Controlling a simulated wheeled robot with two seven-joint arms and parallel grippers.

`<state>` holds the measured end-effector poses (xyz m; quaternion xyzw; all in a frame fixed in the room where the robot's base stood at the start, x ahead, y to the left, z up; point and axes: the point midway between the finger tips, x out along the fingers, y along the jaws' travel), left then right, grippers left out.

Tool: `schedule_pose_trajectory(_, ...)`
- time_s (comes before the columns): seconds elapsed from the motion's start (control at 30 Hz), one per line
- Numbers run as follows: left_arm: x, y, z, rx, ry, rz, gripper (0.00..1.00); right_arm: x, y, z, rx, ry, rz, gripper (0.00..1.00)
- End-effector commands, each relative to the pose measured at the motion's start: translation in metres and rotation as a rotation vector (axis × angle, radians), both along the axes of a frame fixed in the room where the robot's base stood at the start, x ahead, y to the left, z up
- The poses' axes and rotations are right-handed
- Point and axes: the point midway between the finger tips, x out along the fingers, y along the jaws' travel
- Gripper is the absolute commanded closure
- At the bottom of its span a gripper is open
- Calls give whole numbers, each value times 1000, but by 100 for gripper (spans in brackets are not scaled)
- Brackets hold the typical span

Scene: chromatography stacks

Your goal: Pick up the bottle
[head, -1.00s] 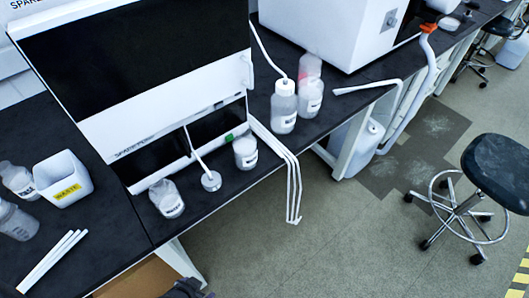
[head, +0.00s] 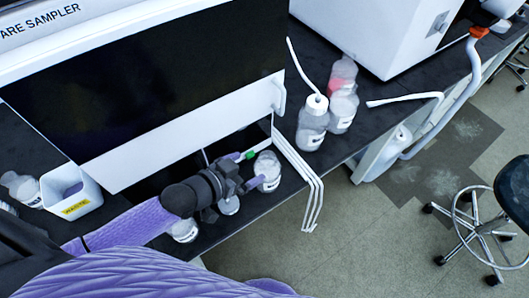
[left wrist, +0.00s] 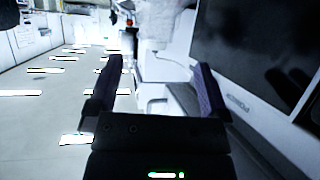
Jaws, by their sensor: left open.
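Several clear bottles with white labels stand on the black bench in the head view; I cannot tell which one the task means. A short one (head: 267,171) stands by the instrument's right corner. My left gripper (head: 247,168) is open and empty right at its left side; I cannot tell whether they touch. Two short bottles (head: 183,231) (head: 228,206) are partly hidden by my left arm. A taller bottle with a white cap (head: 312,123) and a pink-tinted one (head: 342,100) stand further right. In the left wrist view my open fingers (left wrist: 159,80) have no clear bottle between them.
The large instrument (head: 150,95) stands close behind the gripper. White tubes (head: 300,175) hang over the bench edge right of the short bottle. A waste bin (head: 70,193) is at left. A stool (head: 480,235) stands on the floor at right.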

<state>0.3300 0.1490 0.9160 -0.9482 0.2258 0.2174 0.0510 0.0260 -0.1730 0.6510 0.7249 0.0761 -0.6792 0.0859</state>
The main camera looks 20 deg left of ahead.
Motion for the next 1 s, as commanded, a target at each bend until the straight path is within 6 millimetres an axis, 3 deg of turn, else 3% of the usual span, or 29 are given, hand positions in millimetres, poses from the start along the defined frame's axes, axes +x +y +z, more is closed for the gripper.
schedule_pose_trajectory(0.43, 68, -35, -37, -3, -1, 2, 0, -15, -8, -36, -12, 30, 6, 4)
schedule_pose_trajectory(0.73, 78, -40, -39, 0, 1, 1, 0, -13, -7, -38, -10, 26, 6, 4)
schedule_pose_trajectory(0.77, 78, -40, -39, 0, 1, 1, 2, -13, -7, -38, -9, 25, 6, 4)
schedule_pose_trajectory(1.0, 77, -40, -39, 0, 1, 1, 53, -12, -7, -38, -9, 24, 4, 4)
